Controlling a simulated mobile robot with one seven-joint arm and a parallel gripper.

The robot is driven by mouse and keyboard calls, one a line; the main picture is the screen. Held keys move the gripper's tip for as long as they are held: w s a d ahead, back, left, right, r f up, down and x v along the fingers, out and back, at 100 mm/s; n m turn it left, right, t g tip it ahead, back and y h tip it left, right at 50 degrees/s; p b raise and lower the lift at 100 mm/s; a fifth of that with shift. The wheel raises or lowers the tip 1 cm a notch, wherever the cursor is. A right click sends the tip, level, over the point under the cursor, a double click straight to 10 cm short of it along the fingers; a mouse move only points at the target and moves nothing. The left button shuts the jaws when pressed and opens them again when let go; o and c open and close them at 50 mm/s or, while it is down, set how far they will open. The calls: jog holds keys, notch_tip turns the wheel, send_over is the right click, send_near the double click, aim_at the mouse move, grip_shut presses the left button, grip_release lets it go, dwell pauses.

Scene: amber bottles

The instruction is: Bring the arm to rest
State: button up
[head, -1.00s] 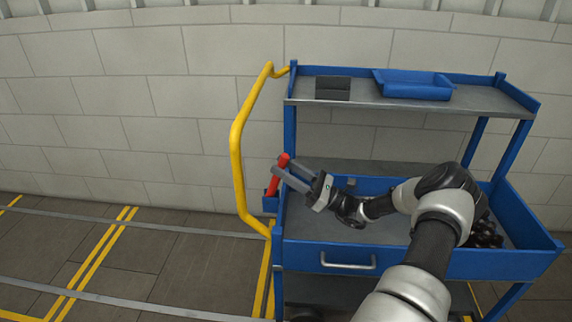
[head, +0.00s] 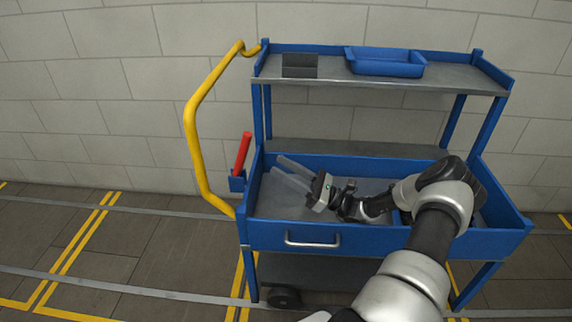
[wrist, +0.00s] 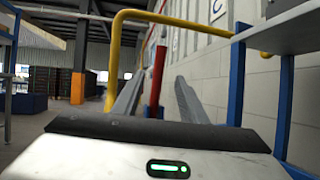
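My gripper (head: 276,163) is open and empty. Its two grey fingers are apart and point left over the cart's open blue drawer (head: 380,240). In the wrist view the fingers (wrist: 157,92) show on either side of a red handle (wrist: 157,75), which stands beyond them. In the head view the red handle (head: 242,152) is upright, slightly tilted, in a small blue holder at the cart's left side, clear of the fingertips. My arm reaches in from the lower right, bent over the drawer, and hides its right part.
The blue cart has a top shelf (head: 330,84) with a blue tray (head: 385,63) and a dark grey box (head: 299,66). A yellow push bar (head: 192,130) rises at its left. A block wall stands behind. The floor to the left is clear.

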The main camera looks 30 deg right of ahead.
jog(key=shift+s+d+f, duration=0.15)
dwell(0.5)
jog(key=s+a+r+n+g+y, duration=0.1)
jog(key=s+a+r+n+g, duration=0.15)
jog(key=a+n+g, duration=0.6)
jog(key=s+a+r+n+g+h+p, duration=0.1)
jog(key=s+a+r+n+g+h, duration=0.2)
jog(key=s+a+n+g+h, duration=0.25)
jog(key=s+a+r+n+g+h, duration=0.35)
jog(key=s+a, duration=0.25)
jog(key=s, duration=0.2)
jog(key=s+d+r+n+t+h+b, duration=0.1)
jog(key=s+d+r+n+t+h, duration=0.2)
jog(key=s+r+n+t+h, duration=0.55)
notch_tip(320, 180, up, 30)
jog(key=s+n+g+p, duration=0.1)
jog(key=s+p, duration=0.1)
jog(key=p, duration=2.6)
jog(key=shift+s+r+n+g, duration=0.2)
jog(key=shift+s+n+g, duration=0.1)
